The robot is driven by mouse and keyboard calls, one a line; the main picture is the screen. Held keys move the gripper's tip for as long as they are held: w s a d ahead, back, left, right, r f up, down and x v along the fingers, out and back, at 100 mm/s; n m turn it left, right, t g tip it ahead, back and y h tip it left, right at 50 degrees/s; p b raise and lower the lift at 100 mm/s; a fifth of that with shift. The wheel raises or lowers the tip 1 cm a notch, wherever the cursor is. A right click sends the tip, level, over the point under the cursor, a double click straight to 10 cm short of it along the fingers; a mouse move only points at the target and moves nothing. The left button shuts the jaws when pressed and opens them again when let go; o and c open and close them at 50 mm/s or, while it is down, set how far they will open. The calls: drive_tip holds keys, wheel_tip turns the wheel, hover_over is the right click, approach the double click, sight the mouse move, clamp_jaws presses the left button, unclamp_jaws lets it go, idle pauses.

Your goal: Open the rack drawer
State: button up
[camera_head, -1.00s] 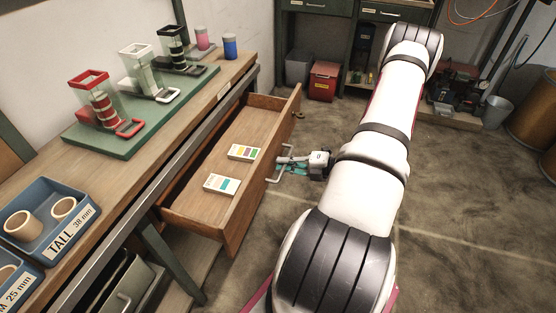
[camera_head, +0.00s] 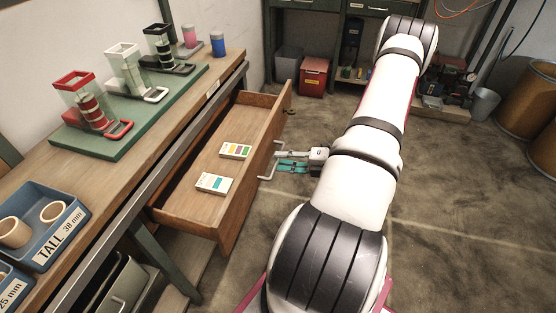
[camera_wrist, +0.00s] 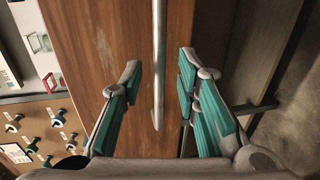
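The wooden rack drawer (camera_head: 262,155) stands pulled well out from under the bench, with two small white cards or boxes, one (camera_head: 236,150) with coloured squares and one (camera_head: 215,183) with a teal mark, inside. Its metal bar handle (camera_head: 269,160) sits on the drawer's front. My gripper (camera_head: 287,161) is just in front of the handle. In the wrist view my gripper (camera_wrist: 160,77) is open, its teal-padded fingers apart. The handle (camera_wrist: 159,50) runs between them in the picture, with gaps on both sides. The fingers do not grip it.
The bench (camera_head: 190,100) carries a green board (camera_head: 130,135) with three holders and blue bins (camera_head: 45,222) of rolls. A red box (camera_head: 314,77) stands at the back. Bare floor (camera_head: 450,200) lies to the right of my arm.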

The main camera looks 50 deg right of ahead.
drive_tip(key=v, duration=0.9)
drive_tip(key=shift+s, duration=0.25)
